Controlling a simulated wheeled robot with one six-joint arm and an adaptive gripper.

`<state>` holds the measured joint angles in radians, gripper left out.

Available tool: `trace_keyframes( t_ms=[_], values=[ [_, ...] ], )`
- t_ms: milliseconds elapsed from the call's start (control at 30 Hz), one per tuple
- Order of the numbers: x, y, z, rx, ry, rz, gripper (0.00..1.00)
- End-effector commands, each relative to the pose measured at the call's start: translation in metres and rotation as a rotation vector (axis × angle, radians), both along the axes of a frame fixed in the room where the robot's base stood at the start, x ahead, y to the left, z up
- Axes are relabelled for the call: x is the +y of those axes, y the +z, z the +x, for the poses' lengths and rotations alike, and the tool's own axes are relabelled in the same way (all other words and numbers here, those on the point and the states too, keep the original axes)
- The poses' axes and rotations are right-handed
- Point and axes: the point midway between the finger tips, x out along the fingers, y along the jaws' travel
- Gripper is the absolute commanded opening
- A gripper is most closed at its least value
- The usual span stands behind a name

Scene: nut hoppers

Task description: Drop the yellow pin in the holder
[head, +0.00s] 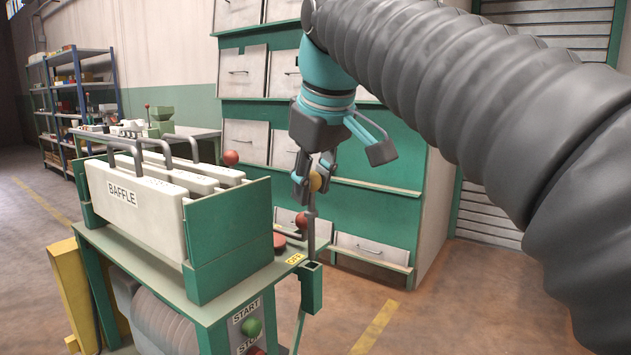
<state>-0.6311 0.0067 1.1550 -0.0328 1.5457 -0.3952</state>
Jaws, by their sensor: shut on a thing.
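The yellow pin has a round yellow head (316,182) and a grey shaft that hangs down, close to upright. My gripper (311,177) is shut on the head, with its fingers partly covering it. The holder looks like a small green square socket (311,273) at the front right corner of the green machine table. The shaft's lower end is right above or at the top of this socket. I cannot tell whether the tip is inside it.
A rack of white baffle plates (141,211) stands on the table (240,290), left of my gripper. A red ball knob (301,220) is close beside the pin's shaft, near an OFF label (296,258). A green cabinet with drawers (372,215) stands behind. Floor at the right is clear.

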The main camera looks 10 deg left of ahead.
Motion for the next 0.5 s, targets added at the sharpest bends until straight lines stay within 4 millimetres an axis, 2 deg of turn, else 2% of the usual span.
trace_keyframes(
  t_ms=[500],
  values=[
    [0.000,-0.019,0.000,0.000,0.000,0.000,0.00]
  ],
)
